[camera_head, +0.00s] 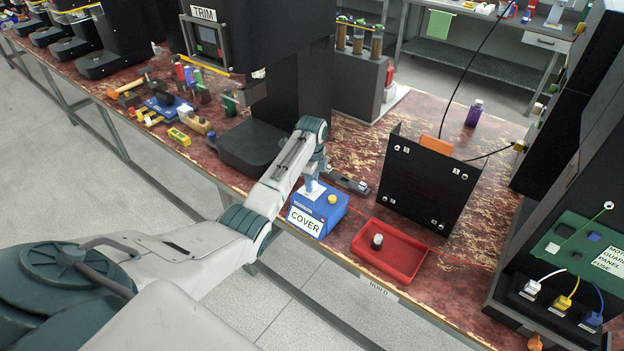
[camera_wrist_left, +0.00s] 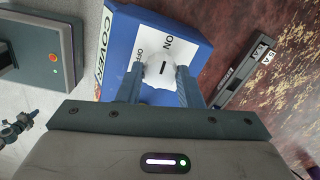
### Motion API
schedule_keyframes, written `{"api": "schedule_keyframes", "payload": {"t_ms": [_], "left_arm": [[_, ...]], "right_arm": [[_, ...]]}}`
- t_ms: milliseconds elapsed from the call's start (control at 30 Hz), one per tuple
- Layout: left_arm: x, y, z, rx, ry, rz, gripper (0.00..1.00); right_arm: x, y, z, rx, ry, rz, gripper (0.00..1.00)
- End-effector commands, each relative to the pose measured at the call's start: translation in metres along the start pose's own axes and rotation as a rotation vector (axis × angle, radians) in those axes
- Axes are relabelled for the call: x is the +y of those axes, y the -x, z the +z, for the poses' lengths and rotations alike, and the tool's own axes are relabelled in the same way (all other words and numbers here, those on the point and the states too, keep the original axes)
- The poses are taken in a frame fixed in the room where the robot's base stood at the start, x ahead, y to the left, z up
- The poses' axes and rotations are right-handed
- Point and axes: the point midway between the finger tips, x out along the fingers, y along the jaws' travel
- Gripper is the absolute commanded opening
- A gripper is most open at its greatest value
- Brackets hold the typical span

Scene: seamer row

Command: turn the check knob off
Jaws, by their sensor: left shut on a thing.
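The blue box (camera_head: 330,212) labelled COVER stands near the bench's front edge, with a yellow button (camera_head: 332,199) on top. It also shows in the left wrist view (camera_wrist_left: 185,28). There a white round knob (camera_wrist_left: 158,66) with a short dark mark sits on its white label, which carries ON and what looks like OFF lettering. My left gripper (camera_head: 312,186) reaches down onto the box top. In the left wrist view its fingers (camera_wrist_left: 160,84) are shut on the knob from both sides. I cannot tell which word the mark points to. My right gripper is not in view.
A dark bar-shaped tool (camera_head: 349,183) lies behind the box. A machine (camera_head: 295,90) labelled TRIM stands at back left.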

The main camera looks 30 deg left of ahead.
Motion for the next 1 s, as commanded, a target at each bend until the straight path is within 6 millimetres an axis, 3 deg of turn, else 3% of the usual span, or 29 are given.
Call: {"api": "schedule_keyframes", "payload": {"t_ms": [500,1000], "left_arm": [[0.000,0.004,-0.001,0.000,0.424,0.002,0.10],[-0.001,0.003,0.000,0.000,0.899,0.000,0.10]], "right_arm": [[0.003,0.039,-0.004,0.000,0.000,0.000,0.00],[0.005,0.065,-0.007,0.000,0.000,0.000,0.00]]}}
